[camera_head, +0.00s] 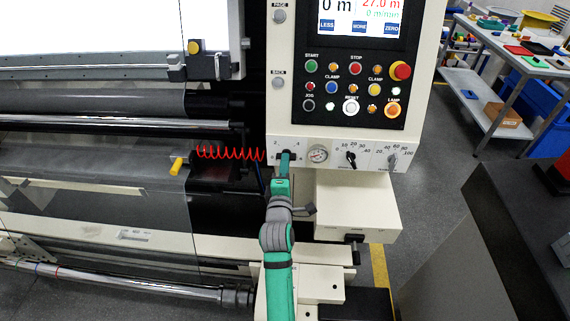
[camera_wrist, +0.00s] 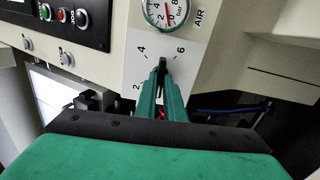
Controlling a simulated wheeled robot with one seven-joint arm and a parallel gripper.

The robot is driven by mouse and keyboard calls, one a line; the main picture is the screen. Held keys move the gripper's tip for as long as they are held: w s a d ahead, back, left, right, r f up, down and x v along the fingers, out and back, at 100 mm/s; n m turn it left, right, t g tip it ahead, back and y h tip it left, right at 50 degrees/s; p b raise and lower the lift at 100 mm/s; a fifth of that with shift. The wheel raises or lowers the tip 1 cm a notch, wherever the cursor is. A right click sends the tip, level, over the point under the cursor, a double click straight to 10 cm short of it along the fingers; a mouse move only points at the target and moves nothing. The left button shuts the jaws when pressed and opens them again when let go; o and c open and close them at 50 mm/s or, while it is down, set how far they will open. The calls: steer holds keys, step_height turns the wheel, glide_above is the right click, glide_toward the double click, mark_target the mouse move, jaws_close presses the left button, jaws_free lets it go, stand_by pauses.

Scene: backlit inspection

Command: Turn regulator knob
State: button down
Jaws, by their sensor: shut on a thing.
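The black regulator knob (camera_wrist: 162,64) shows at my fingertips in the wrist view, on a pale panel. Scale numbers 2, 4 and 6 stand around it. The round pressure gauge (camera_wrist: 165,12) marked AIR is beside it; it also shows in the head view (camera_head: 318,154), just right of my gripper. My gripper (camera_wrist: 161,76) is shut on the knob, with its green fingers hiding most of it. In the head view my gripper (camera_head: 286,158) reaches the lower left of the control panel, and the knob is largely hidden behind it.
Two more knobs, a black one (camera_head: 351,159) and a grey one (camera_head: 391,160), sit right of the gauge. Push buttons and a red emergency stop (camera_head: 400,71) are above. A pale box (camera_head: 357,205) juts out below. A red coiled hose (camera_head: 230,153) is at left.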

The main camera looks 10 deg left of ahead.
steer(key=n, duration=0.5)
steer(key=shift+f, duration=0.15)
steer(key=shift+n, duration=0.3)
stand_by(0.3)
steer(key=c, duration=1.9)
jaws_free()
steer(key=shift+o, duration=0.2)
steer(key=s, duration=1.1)
steer(key=shift+d, duration=0.25)
steer(key=shift+w, duration=0.1)
